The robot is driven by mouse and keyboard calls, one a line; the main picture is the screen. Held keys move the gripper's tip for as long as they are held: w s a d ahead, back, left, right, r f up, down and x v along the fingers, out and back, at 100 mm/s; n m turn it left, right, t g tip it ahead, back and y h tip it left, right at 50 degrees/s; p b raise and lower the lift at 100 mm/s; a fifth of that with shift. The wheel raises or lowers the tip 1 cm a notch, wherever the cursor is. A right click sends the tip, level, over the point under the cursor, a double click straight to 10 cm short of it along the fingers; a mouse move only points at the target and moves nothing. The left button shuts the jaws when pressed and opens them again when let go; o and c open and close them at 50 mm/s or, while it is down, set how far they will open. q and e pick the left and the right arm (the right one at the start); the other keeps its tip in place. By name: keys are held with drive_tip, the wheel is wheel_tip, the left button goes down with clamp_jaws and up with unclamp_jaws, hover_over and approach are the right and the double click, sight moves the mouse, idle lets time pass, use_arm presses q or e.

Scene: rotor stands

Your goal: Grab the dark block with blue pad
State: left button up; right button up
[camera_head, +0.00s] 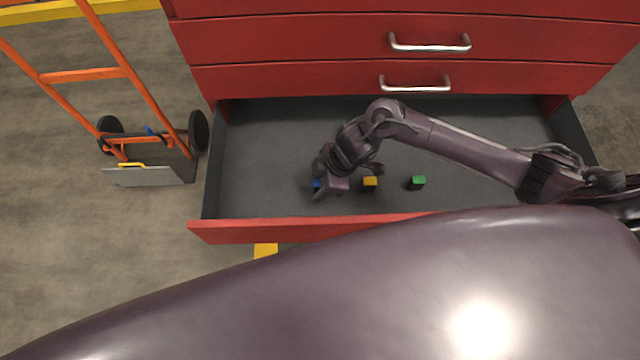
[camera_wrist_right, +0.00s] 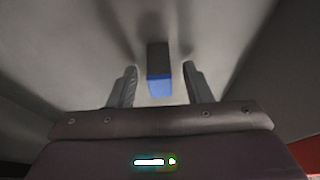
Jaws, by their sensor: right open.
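The dark block with the blue pad (camera_wrist_right: 158,62) stands on the drawer floor, its blue face towards my right gripper in the right wrist view. In the head view only a bit of its blue (camera_head: 317,184) shows; my gripper hides the rest. My right gripper (camera_wrist_right: 158,84) is open, with one finger on each side of the block's near end and gaps between. In the head view the right gripper (camera_head: 318,188) is over the left part of the drawer. My left gripper is not in view.
The open red drawer (camera_head: 300,232) also holds a block with a yellow pad (camera_head: 370,182) and one with a green pad (camera_head: 418,181), both right of my gripper. An orange hand truck (camera_head: 85,75) stands left of the drawer. The drawer's right part is mostly free.

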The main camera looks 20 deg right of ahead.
clamp_jaws()
drive_tip(key=shift+r, duration=0.1)
